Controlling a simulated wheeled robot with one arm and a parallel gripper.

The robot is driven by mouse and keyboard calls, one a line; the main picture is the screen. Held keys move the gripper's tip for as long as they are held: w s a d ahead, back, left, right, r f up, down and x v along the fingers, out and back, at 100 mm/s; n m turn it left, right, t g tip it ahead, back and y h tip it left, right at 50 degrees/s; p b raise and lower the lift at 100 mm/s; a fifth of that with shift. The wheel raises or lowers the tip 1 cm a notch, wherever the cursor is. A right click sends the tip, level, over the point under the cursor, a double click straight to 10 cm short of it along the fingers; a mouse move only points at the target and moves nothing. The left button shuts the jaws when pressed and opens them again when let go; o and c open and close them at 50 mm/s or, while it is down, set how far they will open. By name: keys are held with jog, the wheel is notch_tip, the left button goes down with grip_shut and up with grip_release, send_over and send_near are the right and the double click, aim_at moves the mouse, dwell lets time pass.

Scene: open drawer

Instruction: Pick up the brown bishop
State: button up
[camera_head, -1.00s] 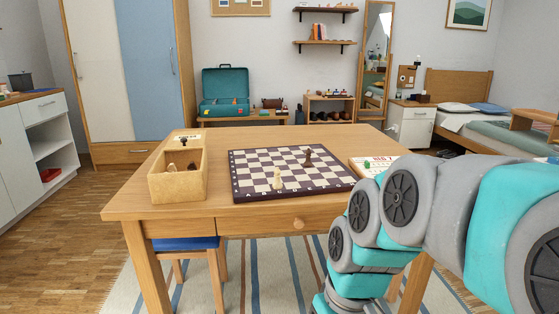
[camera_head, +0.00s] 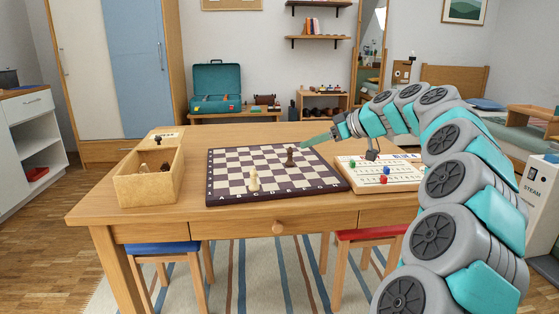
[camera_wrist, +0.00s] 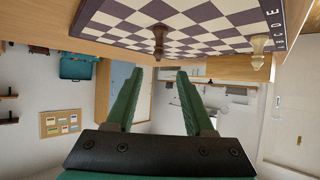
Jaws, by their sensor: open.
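The brown bishop (camera_head: 290,157) stands upright on the far right part of the chessboard (camera_head: 225,194). It also shows in the wrist view (camera_wrist: 159,40), which is turned upside down, beyond the fingers and centred between them. My gripper (camera_head: 304,146) is just above and to the right of the bishop in the head view, pointing left. Its green fingers (camera_wrist: 158,76) are spread with nothing between them in the wrist view. A cream piece (camera_head: 254,180) stands near the board's front edge and also shows in the wrist view (camera_wrist: 258,50).
A game board (camera_head: 355,177) with coloured pieces lies to the right, under my arm. The wooden table (camera_head: 240,218) is bare along its front.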

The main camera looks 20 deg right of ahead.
aim_at(294, 166)
jog(key=shift+x, duration=1.7)
jog(key=p+x, duration=0.1)
jog(key=x, duration=0.3)
jog(key=shift+w, duration=0.3)
jog(key=shift+r, duration=0.15)
grip_shut()
